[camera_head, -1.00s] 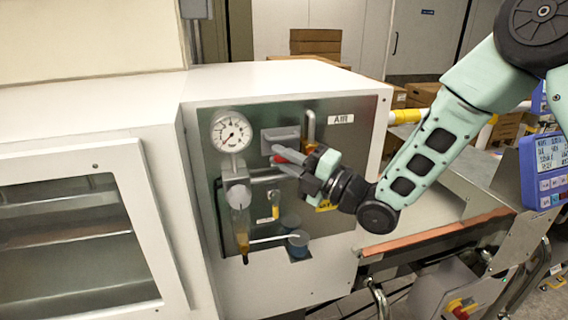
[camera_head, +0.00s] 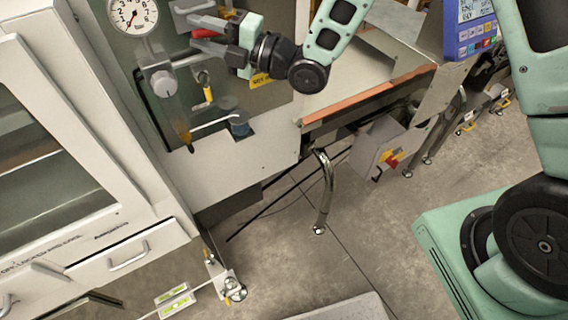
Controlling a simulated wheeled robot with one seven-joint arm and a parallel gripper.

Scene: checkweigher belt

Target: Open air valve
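The air panel (camera_head: 156,95) is at the upper left, with a round pressure gauge (camera_head: 133,14), a grey regulator knob (camera_head: 163,84) and clear bowls below. A red handle (camera_head: 205,33) shows between the two grey fingers of my gripper (camera_head: 198,31). The fingers look apart, pointing left across the panel; I cannot tell whether they touch the handle. A small yellow-handled valve (camera_head: 207,92) hangs below my gripper. The valve body behind the fingers is partly hidden, and the panel's top is cut off.
The conveyor bed (camera_head: 345,75) with its orange edge is right of the panel. A chrome bent leg (camera_head: 325,190) and a grey box with a red-yellow switch (camera_head: 388,150) stand below. A cabinet drawer (camera_head: 125,255) is at lower left. The middle floor is clear.

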